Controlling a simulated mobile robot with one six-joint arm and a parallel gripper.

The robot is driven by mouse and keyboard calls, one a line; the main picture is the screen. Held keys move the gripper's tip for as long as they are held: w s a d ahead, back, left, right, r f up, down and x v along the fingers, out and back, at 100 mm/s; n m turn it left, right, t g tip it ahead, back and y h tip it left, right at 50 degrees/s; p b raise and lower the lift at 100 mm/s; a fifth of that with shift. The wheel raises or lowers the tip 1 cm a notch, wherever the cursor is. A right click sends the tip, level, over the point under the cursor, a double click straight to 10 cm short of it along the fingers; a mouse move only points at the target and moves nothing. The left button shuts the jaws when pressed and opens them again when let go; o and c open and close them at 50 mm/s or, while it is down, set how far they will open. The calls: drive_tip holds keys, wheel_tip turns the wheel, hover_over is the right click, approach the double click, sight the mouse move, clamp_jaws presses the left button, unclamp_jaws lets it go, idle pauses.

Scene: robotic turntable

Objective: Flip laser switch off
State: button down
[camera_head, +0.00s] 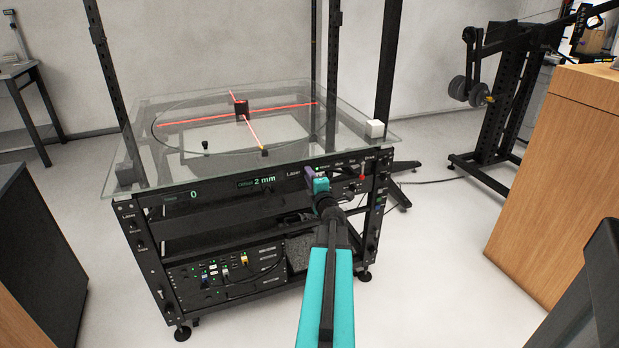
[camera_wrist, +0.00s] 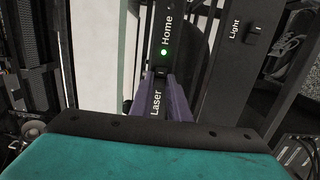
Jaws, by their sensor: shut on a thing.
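The laser switch (camera_wrist: 160,73) is a small dark toggle on the black front panel, beside the white "Laser" label (camera_wrist: 157,103). The label also shows in the head view (camera_head: 293,173). My gripper (camera_head: 311,172) is at the panel under the glass top's front edge. In the wrist view its purple fingers (camera_wrist: 160,80) reach to either side of the switch and are shut on it. The fingers hide the switch in the head view. Red laser lines (camera_head: 190,120) cross on the turntable (camera_head: 160,139), so the laser is lit.
A green light (camera_wrist: 164,52) glows by the "Home" label. A "Light" switch (camera_wrist: 254,30) sits to the right in the wrist view. The glass top (camera_head: 365,150) overhangs the panel, with a white cube (camera_head: 375,129) at its right corner. A wooden cabinet (camera_head: 560,170) stands right.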

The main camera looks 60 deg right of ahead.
drive_tip(key=shift+w+a+m+g+h+b, duration=0.15)
drive_tip(key=shift+m+g+h+b, duration=0.5)
drive_tip(key=shift+b, duration=0.85)
drive_tip(key=c, duration=1.7)
unclamp_jaws()
drive_tip(key=shift+a, duration=0.1)
drive_tip(key=p+v, duration=0.2)
drive_tip(key=v, duration=0.3)
drive_tip(key=shift+s+a+r, duration=0.15)
drive_tip(key=shift+s+a, duration=0.1)
drive_tip(key=a+p, duration=0.1)
drive_tip(key=p, duration=0.3)
drive_tip(key=shift+s, duration=0.35)
